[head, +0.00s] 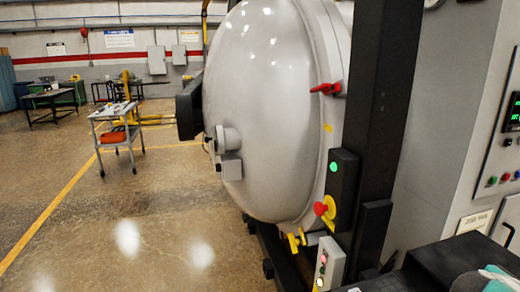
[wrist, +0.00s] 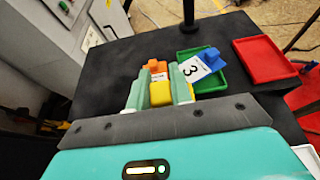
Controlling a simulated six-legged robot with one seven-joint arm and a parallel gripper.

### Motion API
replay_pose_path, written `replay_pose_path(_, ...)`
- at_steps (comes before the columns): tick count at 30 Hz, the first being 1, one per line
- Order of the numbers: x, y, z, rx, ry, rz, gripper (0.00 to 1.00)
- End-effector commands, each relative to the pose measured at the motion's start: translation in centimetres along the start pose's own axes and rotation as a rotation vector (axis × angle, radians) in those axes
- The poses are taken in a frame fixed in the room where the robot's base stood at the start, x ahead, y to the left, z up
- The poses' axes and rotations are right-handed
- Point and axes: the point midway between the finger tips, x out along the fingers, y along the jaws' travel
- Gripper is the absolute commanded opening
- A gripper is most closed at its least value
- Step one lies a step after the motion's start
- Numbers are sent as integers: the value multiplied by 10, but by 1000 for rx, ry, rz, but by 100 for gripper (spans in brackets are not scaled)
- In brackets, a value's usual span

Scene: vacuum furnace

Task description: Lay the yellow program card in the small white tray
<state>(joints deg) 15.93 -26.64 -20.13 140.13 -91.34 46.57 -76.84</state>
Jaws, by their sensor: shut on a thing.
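My gripper (wrist: 158,84) shows in the wrist view, its pale fingers shut on the yellow program card (wrist: 160,94). The yellow card sits between the two fingers, over the dark bench top; its height above the bench is hard to tell. A white edge (wrist: 309,155) at the lower right of the wrist view may be the small white tray; most of it is out of frame. The head view does not show the gripper's fingers or the card.
Just beyond the fingers is an orange card (wrist: 154,66). A blue card marked 3 (wrist: 194,69) lies at the green tray (wrist: 213,82), with a red tray (wrist: 266,63) to its right. The dark bench (wrist: 88,75) is clear at left. A large furnace (head: 265,110) fills the head view.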

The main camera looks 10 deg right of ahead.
Motion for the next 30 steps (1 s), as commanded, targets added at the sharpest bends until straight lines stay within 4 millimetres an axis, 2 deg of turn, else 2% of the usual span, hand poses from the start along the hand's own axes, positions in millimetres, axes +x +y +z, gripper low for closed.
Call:
replay_pose_path(8,-6,51,-5,-36,1,81,0)
replay_pose_path(11,-11,77,-11,-57,1,128,0)
replay_pose_path(17,-30,148,-37,-120,3,273,0)
replay_pose_path(20,-45,192,-62,-163,4,373,0)
replay_pose_path(24,-72,248,-105,-226,5,522,0)
replay_pose_path(30,-119,312,-178,-313,7,731,0)
